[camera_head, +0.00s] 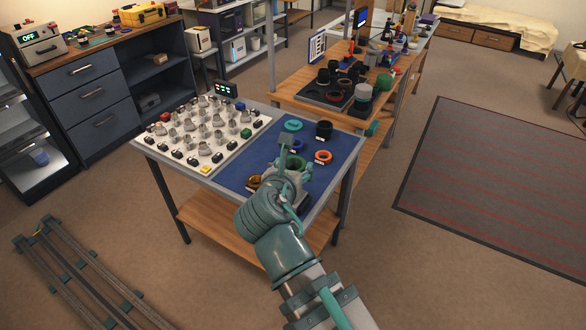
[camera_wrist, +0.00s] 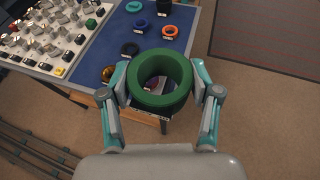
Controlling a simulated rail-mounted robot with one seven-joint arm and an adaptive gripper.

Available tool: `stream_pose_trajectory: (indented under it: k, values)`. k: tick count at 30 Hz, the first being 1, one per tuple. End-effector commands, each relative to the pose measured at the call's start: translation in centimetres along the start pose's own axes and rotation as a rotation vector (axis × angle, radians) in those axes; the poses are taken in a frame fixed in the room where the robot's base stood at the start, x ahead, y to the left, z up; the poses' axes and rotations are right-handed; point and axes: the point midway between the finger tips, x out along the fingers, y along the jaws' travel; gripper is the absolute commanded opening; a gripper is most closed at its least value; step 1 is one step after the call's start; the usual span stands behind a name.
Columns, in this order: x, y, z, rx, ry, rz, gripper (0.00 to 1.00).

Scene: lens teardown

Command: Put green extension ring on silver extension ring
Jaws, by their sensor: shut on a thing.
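My gripper (camera_wrist: 160,88) is shut on a thick green extension ring (camera_wrist: 160,98), with one finger at each side of the ring. The ring is held with its opening facing the wrist camera. In the head view the green ring (camera_head: 295,161) shows between my gripper's fingers (camera_head: 292,168) over the near part of the blue mat (camera_head: 264,150). Through the opening, a small purple patch and a pale patch show in the wrist view. I cannot make out a silver extension ring; my arm and the green ring hide part of the mat.
On the mat are a teal ring (camera_head: 292,125), a black cylinder (camera_head: 324,130), an orange ring (camera_head: 323,157), a blue ring (camera_head: 298,145) and a gold ring (camera_head: 255,181). A white board (camera_head: 177,143) with several small parts lies left. A second bench (camera_head: 290,101) stands behind.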

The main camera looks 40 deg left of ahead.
Motion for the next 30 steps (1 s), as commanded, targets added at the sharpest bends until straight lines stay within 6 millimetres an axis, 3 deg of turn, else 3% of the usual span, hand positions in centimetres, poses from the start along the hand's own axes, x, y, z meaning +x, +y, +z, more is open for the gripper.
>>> stream_pose_trajectory:
  k: [5,14,21,30]
  values:
    - [1.2,0.4,0.6,-0.004,0.002,-0.001,0.23]
    - [8.8,3.0,-0.1,-0.002,0.002,-0.001,0.23]
    - [12.8,3.8,-2.6,-0.003,0.002,0.000,0.23]
    - [14.5,4.2,-3.6,-0.001,0.000,0.001,0.23]
